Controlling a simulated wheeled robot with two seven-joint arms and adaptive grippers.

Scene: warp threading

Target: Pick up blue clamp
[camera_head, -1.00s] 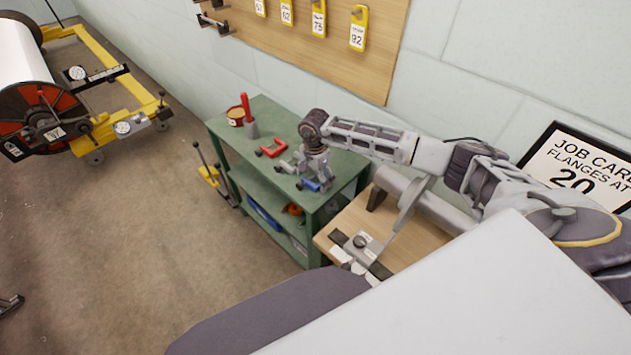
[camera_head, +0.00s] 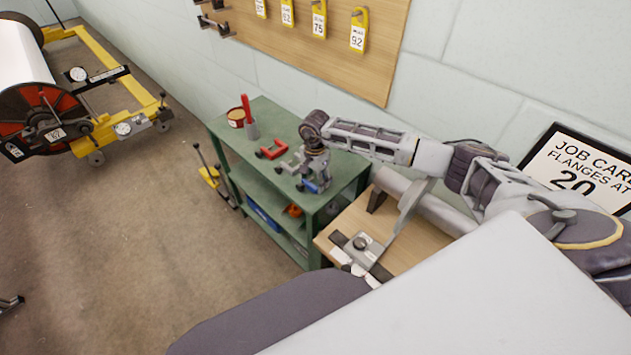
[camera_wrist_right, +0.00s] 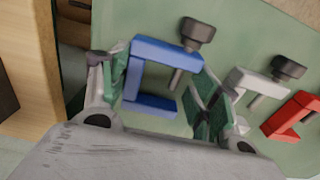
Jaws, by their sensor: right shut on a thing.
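The blue clamp (camera_wrist_right: 150,102) lies on the green cart top, between the fingers of my right gripper (camera_wrist_right: 160,95) in the right wrist view. The gripper is shut on it, with green finger pads at either side. In the head view my right gripper (camera_head: 316,172) points down over the cart's near right part, and a bit of the blue clamp (camera_head: 311,186) shows under it. I cannot tell whether the clamp is clear of the surface. My left gripper is not in view.
A grey clamp (camera_wrist_right: 250,85) and a red clamp (camera_wrist_right: 293,117) lie beside the blue one on the green cart (camera_head: 268,108). A tin (camera_head: 236,118) and a red-handled tool (camera_head: 249,118) stand at its far left. A wooden bench (camera_head: 400,247) adjoins at right.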

